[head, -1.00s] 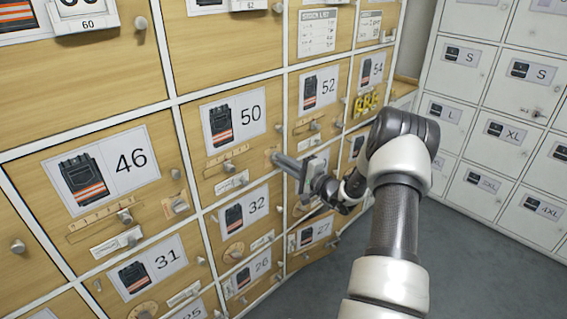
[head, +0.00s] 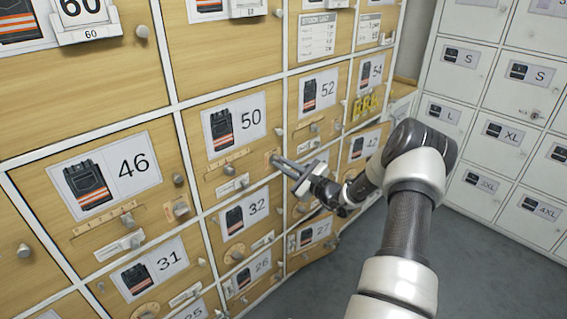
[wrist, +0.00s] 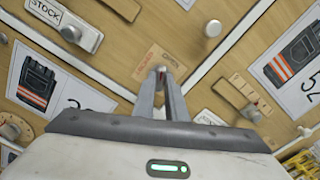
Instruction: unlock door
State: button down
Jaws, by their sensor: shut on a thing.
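The locker door marked 50 (head: 262,93) is shut in the middle of the head view. A small tan plate (head: 269,154) with a little turn piece sits at its lower right; the plate also shows in the wrist view (wrist: 143,62). My gripper (head: 276,159) has both fingertips at this plate, shut on the small turn piece. In the wrist view the fingertips (wrist: 161,76) meet around it and hide most of it. A round knob (wrist: 212,28) stands apart from the fingers. The door's slide bar (head: 228,161) is left of the gripper.
Neighbouring doors 46 (head: 120,245), 52 (head: 318,110) and 32 (head: 233,220) carry protruding knobs and plates. Grey-white lockers (head: 490,130) stand at the right. The grey floor (head: 480,270) is free there.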

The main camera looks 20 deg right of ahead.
jog(key=m+p, duration=0.2)
jog(key=m, duration=0.3)
jog(key=shift+m, duration=0.3)
dwell(0.4)
jog(key=c, duration=1.8)
grip_release()
jog(key=p+v, duration=0.2)
jog(key=v, duration=1.5)
jog(key=shift+s+p, duration=0.25)
jog(key=shift+p, duration=0.05)
